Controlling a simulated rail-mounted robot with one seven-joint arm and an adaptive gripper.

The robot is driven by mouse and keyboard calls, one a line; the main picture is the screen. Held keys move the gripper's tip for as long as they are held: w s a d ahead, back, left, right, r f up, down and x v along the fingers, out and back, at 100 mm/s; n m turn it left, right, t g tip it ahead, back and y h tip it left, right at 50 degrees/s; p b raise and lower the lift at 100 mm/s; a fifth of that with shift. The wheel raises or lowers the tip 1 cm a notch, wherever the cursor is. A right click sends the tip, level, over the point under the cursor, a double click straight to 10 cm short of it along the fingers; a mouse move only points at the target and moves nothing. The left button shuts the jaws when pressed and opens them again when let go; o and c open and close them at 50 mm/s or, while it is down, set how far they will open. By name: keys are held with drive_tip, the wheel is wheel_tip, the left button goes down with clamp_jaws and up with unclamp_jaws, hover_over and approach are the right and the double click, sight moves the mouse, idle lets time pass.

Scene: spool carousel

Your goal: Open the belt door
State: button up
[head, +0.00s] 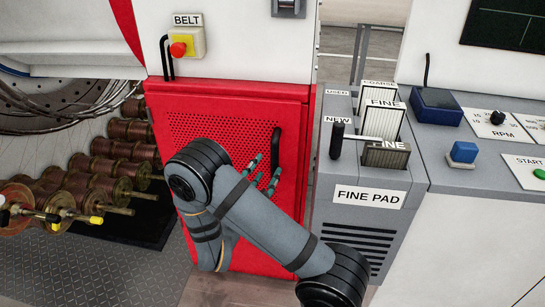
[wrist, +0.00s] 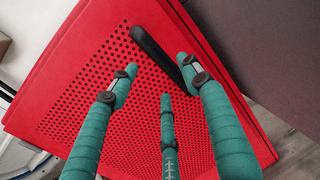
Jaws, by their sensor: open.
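The red belt door (head: 225,125) has a perforated panel and looks shut in the head view. Its black upright bar handle (head: 276,148) is near the right edge. In the wrist view the handle (wrist: 153,48) runs slanting across the red door (wrist: 85,60), and its lower end lies between and behind my fingers. My gripper (head: 262,175) has teal fingers, spread open with nothing held. It is in front of the door, just left of and below the handle's lower end. In the wrist view the fingertips (wrist: 160,78) are close to the handle; I cannot tell whether they touch it.
Above the door is a BELT switch box (head: 187,42) with a red button. The grey FINE PAD unit (head: 365,190) with a black-knobbed lever (head: 337,138) stands close right of the door. Brown spools (head: 105,170) stand at left. Floor shows below.

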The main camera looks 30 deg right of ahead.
sight(273, 157)
drive_tip(key=x, duration=0.7)
drive_tip(key=shift+w+d, duration=0.2)
drive_tip(key=shift+c, duration=0.9)
clamp_jaws()
